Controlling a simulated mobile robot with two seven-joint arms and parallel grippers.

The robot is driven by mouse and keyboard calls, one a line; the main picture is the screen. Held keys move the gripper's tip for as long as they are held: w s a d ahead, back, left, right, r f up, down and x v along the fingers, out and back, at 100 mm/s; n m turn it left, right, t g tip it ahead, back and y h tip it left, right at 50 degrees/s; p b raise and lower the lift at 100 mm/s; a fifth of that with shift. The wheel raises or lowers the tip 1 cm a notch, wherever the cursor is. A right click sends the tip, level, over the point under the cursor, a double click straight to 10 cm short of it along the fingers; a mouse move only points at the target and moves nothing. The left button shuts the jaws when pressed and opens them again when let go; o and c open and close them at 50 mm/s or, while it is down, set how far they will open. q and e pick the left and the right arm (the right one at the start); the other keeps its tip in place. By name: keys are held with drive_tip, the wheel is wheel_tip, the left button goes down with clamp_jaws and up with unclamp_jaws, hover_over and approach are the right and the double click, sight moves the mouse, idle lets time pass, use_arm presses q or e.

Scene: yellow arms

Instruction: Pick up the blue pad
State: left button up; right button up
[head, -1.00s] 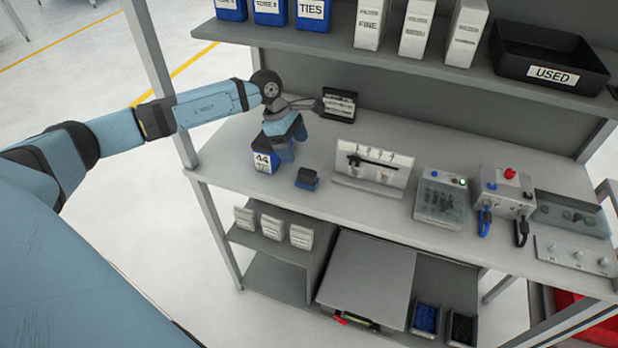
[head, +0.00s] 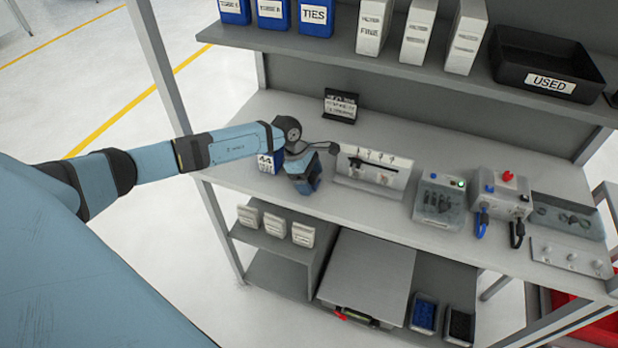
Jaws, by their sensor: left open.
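My left gripper (head: 304,184) points down over the front left part of the workbench (head: 235,165), with its blue fingers open. It is over the spot where the small dark and blue pad lay a second ago. The pad is now hidden, or cannot be told apart from the blue fingers. I cannot tell whether the fingers touch it. My right gripper is out of view.
A blue box labelled A4 (head: 268,163) stands just left of the gripper, partly behind my arm. A white rack (head: 372,175) stands close on the right. A dark card holder (head: 340,105) is behind. A shelf (head: 400,75) hangs above.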

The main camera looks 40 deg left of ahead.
use_arm(q)
drive_tip(key=c, duration=1)
drive_tip(key=shift+r, duration=0.1)
wheel_tip(320, 180, up, 20)
drive_tip(key=b, duration=0.3)
